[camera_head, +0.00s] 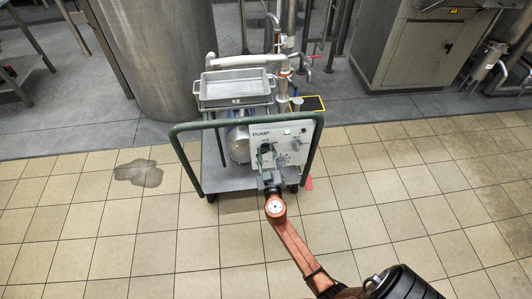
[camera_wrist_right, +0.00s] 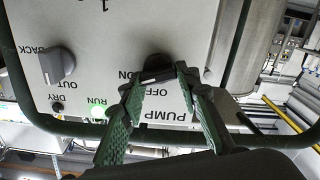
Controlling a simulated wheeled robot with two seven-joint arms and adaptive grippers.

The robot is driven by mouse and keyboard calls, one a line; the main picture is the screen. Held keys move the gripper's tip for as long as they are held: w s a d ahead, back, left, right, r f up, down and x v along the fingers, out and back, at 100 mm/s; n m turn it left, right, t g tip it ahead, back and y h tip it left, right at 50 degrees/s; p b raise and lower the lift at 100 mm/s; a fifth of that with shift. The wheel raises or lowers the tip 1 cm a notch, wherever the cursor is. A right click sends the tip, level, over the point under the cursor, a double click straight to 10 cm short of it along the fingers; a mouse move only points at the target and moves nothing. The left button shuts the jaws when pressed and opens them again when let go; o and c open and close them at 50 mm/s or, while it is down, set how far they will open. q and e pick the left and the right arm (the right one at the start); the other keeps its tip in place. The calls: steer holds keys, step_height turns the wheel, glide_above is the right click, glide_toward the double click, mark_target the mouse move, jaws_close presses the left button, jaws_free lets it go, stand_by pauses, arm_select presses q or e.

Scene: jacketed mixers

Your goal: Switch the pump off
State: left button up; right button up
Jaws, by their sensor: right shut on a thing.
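The pump's pale control panel (camera_head: 262,130), marked PUMP, is mounted on the green-railed cart. In the right wrist view the panel (camera_wrist_right: 110,35) appears upside down, with a black knob (camera_wrist_right: 160,60) beside the ON and OFF labels. My right gripper (camera_wrist_right: 158,78) is shut on this knob, its green fingers on either side. In the head view my right gripper (camera_head: 266,158) is at the panel and hides the knob. The fingers partly cover the knob's marks, so I cannot tell its setting. The green RUN lamp (camera_wrist_right: 97,115) looks lit. My left gripper is not in view.
A grey BACK/OUT selector (camera_wrist_right: 58,66) and the DRY lamp (camera_wrist_right: 57,107) are on the same panel. The cart's green rail (camera_head: 225,122) runs close around it. A grey tray (camera_head: 236,87) sits above. A puddle (camera_head: 138,173) lies on the tiles at left.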

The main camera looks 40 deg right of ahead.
steer(key=shift+f+n+b, duration=0.1)
steer(key=shift+n+b, duration=0.2)
steer(key=shift+n, duration=0.6)
steer(key=shift+a+n, duration=0.1)
steer(key=shift+n, duration=0.8)
steer(key=n, duration=0.3)
steer(key=shift+w+n+b, duration=0.1)
steer(key=shift+n+b, duration=0.2)
steer(key=shift+b, duration=0.05)
steer(key=n, duration=0.3)
steer(key=shift+a+f, duration=0.1)
steer(key=shift+n+p, duration=0.3)
steer(key=shift+n, duration=0.9)
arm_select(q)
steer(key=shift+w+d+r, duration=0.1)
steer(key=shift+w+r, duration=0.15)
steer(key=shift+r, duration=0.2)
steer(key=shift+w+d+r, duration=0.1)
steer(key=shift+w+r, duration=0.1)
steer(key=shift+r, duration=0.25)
arm_select(e)
steer(key=shift+f+n, duration=0.15)
steer(key=shift+n, duration=0.55)
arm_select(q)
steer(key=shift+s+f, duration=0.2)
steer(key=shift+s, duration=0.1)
